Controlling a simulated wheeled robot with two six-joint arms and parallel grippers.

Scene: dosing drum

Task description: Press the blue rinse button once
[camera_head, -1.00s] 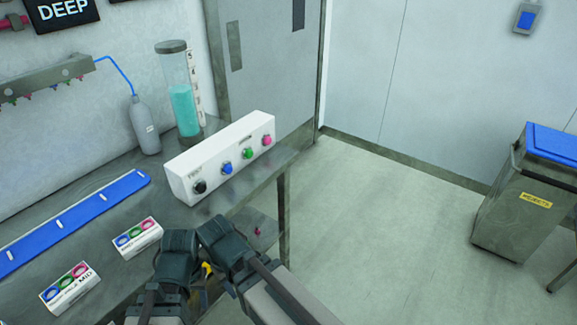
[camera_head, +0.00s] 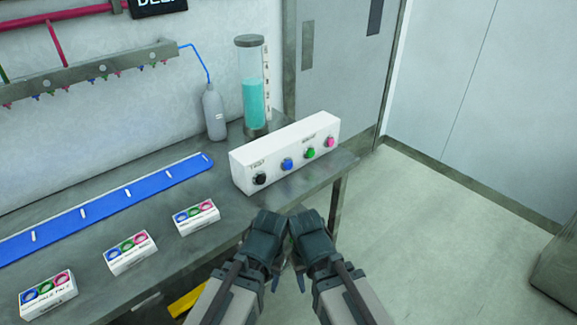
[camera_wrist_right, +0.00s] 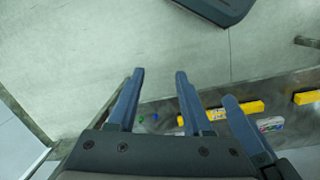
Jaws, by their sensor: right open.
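The blue rinse button (camera_head: 287,164) is on the front of a white control box (camera_head: 270,152) on the bench. It sits between a black knob (camera_head: 259,179) and a green button (camera_head: 309,153); a pink button (camera_head: 330,142) is at the right end. My left gripper (camera_head: 264,238) and right gripper (camera_head: 311,238) are side by side in front of the bench, below the box in the picture and apart from it. In the right wrist view my right gripper (camera_wrist_right: 159,76) is open, with nothing between its fingers. The left gripper's fingers are mostly hidden in the head view.
Several small white boxes with coloured rings (camera_head: 197,217) and a blue strip (camera_head: 110,205) lie on the bench (camera_head: 222,180). A grey bottle (camera_head: 214,113) and a cylinder of teal liquid (camera_head: 252,100) stand behind the control box. Open floor (camera_head: 430,230) lies to the right.

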